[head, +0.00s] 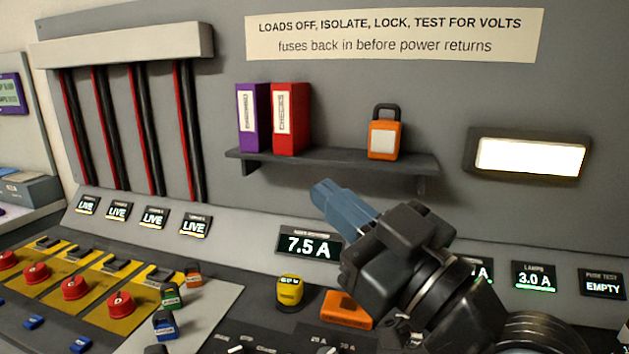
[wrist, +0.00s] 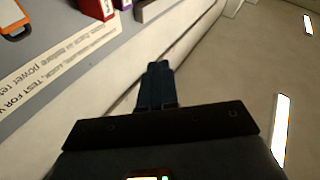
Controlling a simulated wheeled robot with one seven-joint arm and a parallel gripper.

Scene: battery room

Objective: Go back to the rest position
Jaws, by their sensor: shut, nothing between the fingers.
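My gripper (head: 322,190) is raised above the console in the head view, in front of the back panel and just below the shelf. Its blue fingers are together with nothing between them, pointing up and to the left. In the wrist view the closed fingers (wrist: 157,72) point toward a bare wall, with the panel sign (wrist: 62,62) to their left. No rest position is marked in either view.
A shelf (head: 333,160) holds a purple binder (head: 253,117), a red binder (head: 289,117) and an orange padlock (head: 385,137). Below are red rotary switches (head: 120,305), small padlocks (head: 165,325), a yellow round device (head: 290,291) and an orange block (head: 346,309) near my arm.

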